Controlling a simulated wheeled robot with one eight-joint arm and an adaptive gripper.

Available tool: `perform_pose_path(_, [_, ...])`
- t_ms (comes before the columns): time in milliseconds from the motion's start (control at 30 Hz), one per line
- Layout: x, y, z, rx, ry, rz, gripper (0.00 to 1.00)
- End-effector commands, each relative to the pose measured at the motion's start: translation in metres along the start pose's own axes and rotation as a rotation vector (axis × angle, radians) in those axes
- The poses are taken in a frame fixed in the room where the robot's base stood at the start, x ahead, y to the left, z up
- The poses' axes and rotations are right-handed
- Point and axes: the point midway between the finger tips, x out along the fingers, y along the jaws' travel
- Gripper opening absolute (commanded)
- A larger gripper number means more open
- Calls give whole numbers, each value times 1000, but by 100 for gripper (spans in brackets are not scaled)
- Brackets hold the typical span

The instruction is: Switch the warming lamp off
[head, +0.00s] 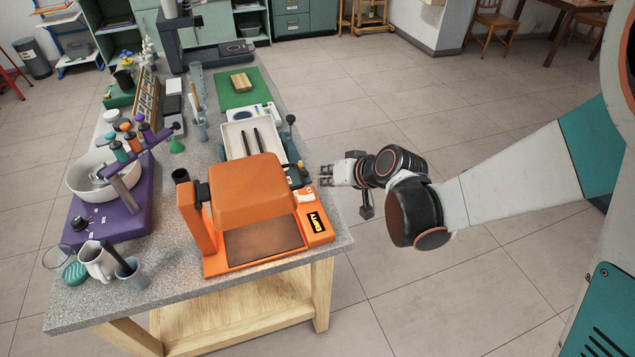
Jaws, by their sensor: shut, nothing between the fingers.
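The orange device with a boxy hood (262,190) over a brown plate (265,241) looks like the warming lamp. It stands at the near right end of the grey speckled table. A small white part, perhaps its switch (304,196), sits on the right side of its base, behind a black label with yellow marks (317,222). I cannot tell its position or whether the lamp glows. My gripper (327,175) is shut and empty. It is just beyond the table's right edge, pointing left, slightly behind and right of the white part. Its fingertips appear close to a dark item there.
A white tray with two black sticks (235,151) lies behind the lamp, with a dark knobbed tool (291,138) beside it. A purple stand (110,222), bowl (95,172) and cups (96,262) fill the left side. Open floor (430,130) lies right of the table.

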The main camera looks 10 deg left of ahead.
Motion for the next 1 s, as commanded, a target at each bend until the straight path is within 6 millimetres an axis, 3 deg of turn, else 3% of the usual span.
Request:
perform_pose_path(500, [97, 1, 8, -1, -1, -1, 0])
perform_pose_path(700, [112, 0, 24, -1, -1, -1, 0])
perform_pose_path(1000, [116, 0, 29, 0, 0, 0, 0])
